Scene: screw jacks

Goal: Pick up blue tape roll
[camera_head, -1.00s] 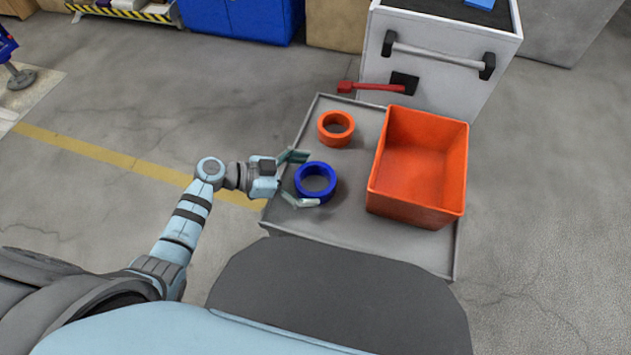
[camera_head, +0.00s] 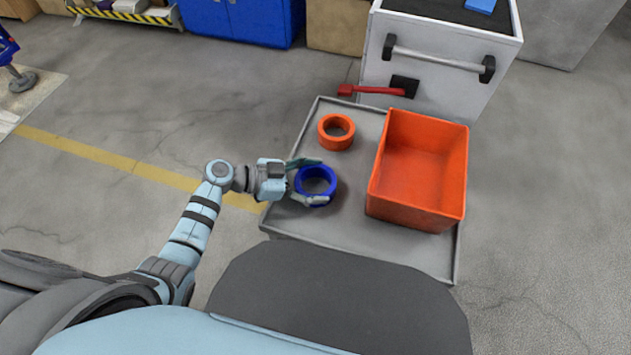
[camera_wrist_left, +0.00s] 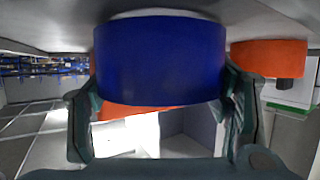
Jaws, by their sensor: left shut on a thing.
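The blue tape roll (camera_head: 316,193) is on the grey tray, left of the orange bin. My left gripper (camera_head: 310,180) is shut on it, with one finger on its far side and one on its near side. In the left wrist view the blue roll (camera_wrist_left: 160,60) fills the upper middle between the two fingers (camera_wrist_left: 162,105). Whether the roll is touching the tray or slightly above it I cannot tell. My right gripper is not in view.
An orange tape roll (camera_head: 336,131) sits behind the blue one. An orange bin (camera_head: 464,180) stands on the right of the tray (camera_head: 280,213). A white cabinet (camera_head: 445,75) with a handle and a red lever (camera_head: 375,90) is behind. The tray's low rim surrounds these.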

